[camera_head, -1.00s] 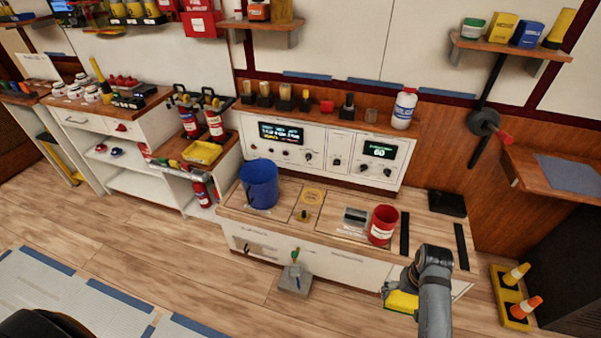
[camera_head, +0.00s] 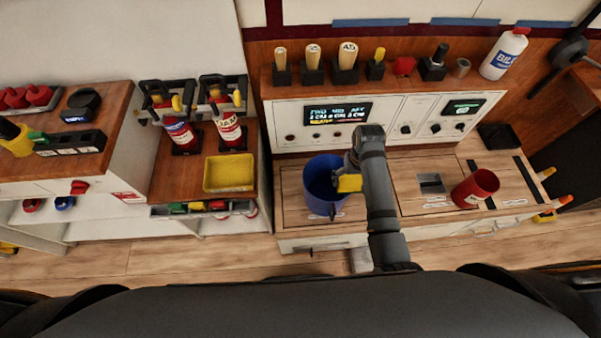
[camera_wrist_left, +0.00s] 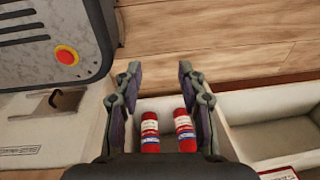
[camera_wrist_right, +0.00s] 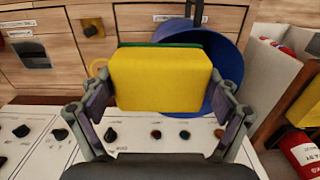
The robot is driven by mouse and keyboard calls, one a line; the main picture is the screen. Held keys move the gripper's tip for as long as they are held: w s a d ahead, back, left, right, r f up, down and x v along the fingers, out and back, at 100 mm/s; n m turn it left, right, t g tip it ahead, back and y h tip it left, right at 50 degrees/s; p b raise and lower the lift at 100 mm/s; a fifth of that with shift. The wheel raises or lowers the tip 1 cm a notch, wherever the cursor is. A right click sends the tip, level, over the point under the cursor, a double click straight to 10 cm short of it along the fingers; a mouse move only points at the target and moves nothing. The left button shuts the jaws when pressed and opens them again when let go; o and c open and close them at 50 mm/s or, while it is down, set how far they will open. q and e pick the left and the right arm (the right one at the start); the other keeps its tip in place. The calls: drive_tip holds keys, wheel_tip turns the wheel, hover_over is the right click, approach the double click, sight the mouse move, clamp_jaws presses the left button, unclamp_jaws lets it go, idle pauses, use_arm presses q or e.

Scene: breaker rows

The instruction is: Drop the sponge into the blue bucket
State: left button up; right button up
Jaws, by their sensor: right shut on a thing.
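The yellow sponge (camera_head: 349,183) is held in my right gripper (camera_head: 346,176), at the right side of the blue bucket's (camera_head: 318,186) mouth in the head view. In the right wrist view the sponge (camera_wrist_right: 160,78) is large, between the two fingers, with a green layer along its far edge. The blue bucket (camera_wrist_right: 232,62) shows behind the sponge there, partly hidden by it. The bucket stands upright on the wooden counter (camera_head: 292,212). My left gripper (camera_wrist_left: 157,72) is open and empty in the left wrist view, with red cylinders below and beyond it.
A control panel (camera_head: 370,122) rises behind the counter. A yellow tray (camera_head: 229,174) and fire extinguishers (camera_head: 227,128) sit on the cabinet at left.

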drive_tip(key=w+r+n+p, duration=0.1)
drive_tip(key=a+r+n+p, duration=0.1)
drive_tip(key=p, duration=0.1)
drive_tip(key=w+r+n+p, duration=0.1)
drive_tip(key=p, duration=0.1)
drive_tip(key=shift+w+a+r, duration=0.3)
drive_tip(key=shift+w, duration=0.05)
drive_tip(key=w+f+n, duration=0.1)
drive_tip(key=n, duration=0.1)
drive_tip(key=w+a+f+n, duration=0.1)
drive_tip(key=f+n, duration=0.1)
drive_tip(key=w+f+n, duration=0.1)
drive_tip(key=n, duration=0.1)
drive_tip(key=shift+a+f, duration=0.25)
drive_tip(key=shift+a, duration=0.15)
drive_tip(key=o, duration=0.9)
drive_tip(key=shift+r, duration=0.1)
drive_tip(key=shift+c, duration=0.2)
